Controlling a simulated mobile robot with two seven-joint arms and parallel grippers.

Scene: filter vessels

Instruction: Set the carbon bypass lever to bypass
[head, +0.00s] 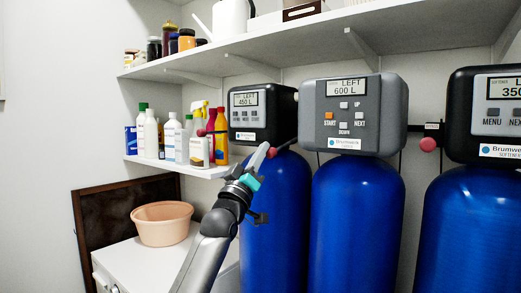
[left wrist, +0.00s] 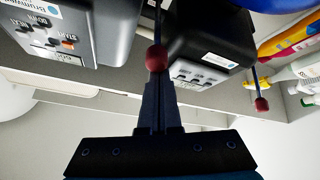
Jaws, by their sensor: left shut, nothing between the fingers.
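A lever with a red knob (head: 271,152) sticks out at the left side of the middle grey control head (head: 339,115), over the gap between two blue vessels; I cannot read which vessel is the carbon one. My left gripper (head: 261,156) is shut and empty, its fingertips right at this knob. In the left wrist view, turned upside down, the red knob (left wrist: 157,59) shows just beyond the tips of the closed fingers (left wrist: 158,82); I cannot tell if they touch. My right gripper is not in view.
Other red-knobbed levers sit by the left black head (head: 201,133) and the right black head (head: 428,145). Several bottles (head: 173,138) stand on a small shelf at left. A peach basin (head: 162,224) rests on a white cabinet. A long shelf (head: 300,48) runs above the heads.

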